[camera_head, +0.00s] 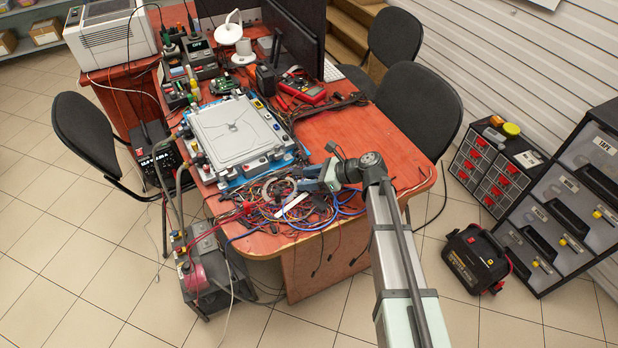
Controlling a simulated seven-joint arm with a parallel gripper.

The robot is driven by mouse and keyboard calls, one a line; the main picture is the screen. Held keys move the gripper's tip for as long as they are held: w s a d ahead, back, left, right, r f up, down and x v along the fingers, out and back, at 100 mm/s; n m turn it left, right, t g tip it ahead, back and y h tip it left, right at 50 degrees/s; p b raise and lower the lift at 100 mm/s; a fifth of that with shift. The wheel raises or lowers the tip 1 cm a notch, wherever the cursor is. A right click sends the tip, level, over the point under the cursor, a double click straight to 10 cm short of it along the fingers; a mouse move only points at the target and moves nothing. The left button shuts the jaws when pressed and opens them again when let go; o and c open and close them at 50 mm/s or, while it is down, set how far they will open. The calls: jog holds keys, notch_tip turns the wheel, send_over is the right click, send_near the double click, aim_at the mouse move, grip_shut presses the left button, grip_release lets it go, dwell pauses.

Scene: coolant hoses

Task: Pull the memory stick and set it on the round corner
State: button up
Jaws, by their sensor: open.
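The red-brown table (352,128) has rounded front corners, with a bare one at the right (422,178). I cannot make out the memory stick for certain at this size. My gripper (304,180) is open, reaching left from the end of my arm, over or beside the tangle of coloured cables (275,205) at the table's front. A pale flat strip (292,205) lies in that tangle just below my gripper; I cannot tell what it is. A large grey flat device (232,130) in a blue-edged frame sits behind and left of the gripper.
Loose cables hang over the front edge. The table's right part is mostly bare. Chairs (415,105) stand beside it, and drawer units (570,200) at the right.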

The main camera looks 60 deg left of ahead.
jog(key=v, duration=1.4)
jog(key=shift+f, duration=0.1)
dwell(0.4)
